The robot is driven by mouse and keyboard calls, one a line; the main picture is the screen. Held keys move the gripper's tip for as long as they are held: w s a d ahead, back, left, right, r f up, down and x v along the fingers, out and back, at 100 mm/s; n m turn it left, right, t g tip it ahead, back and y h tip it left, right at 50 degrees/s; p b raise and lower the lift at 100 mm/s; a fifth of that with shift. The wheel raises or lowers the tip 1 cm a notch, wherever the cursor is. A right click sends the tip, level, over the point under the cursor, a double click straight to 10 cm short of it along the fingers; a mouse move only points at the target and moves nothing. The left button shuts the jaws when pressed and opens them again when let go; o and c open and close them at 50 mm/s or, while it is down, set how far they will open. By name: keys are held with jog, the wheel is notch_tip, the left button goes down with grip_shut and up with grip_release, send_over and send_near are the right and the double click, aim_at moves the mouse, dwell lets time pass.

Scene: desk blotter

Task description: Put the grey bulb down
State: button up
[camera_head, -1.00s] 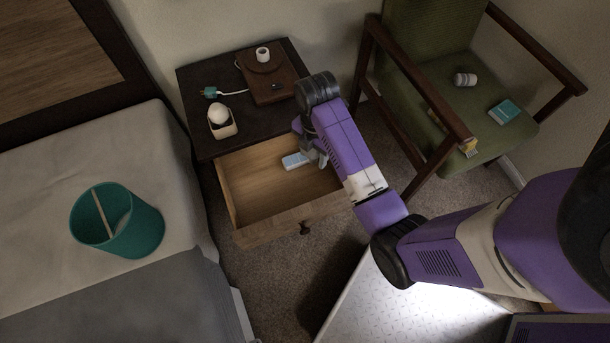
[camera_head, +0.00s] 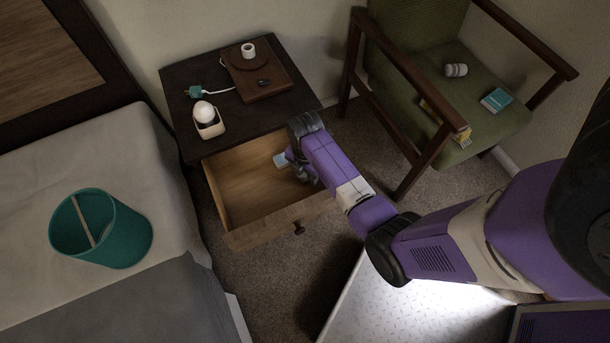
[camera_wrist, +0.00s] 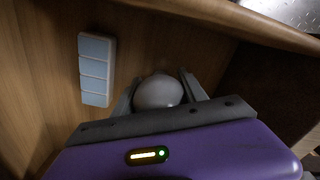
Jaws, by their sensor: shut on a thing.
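The grey bulb (camera_wrist: 158,92) shows as a rounded, pale grey top between the two fingers of my gripper (camera_wrist: 160,88) in the wrist view. My gripper is shut on it. In the head view my gripper (camera_head: 304,172) is low inside the open drawer (camera_head: 238,194), at its right side, and the bulb cannot be made out there. The drawer's wooden floor lies beneath the bulb in the wrist view; I cannot tell whether the bulb touches it.
A pale blue and white segmented box (camera_wrist: 96,69) lies in the drawer beside my gripper. The drawer's left part is bare. The nightstand top (camera_head: 190,76) holds a white round thing in a holder (camera_head: 207,118) and a brown box (camera_head: 258,78). A green armchair (camera_head: 430,65) stands right.

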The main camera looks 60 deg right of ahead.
jog(key=shift+f, duration=0.15)
jog(key=o, duration=1.2)
notch_tip(320, 180, up, 12)
jog(key=p, duration=0.2)
jog(key=shift+r+p, duration=0.2)
jog(key=shift+p, duration=0.2)
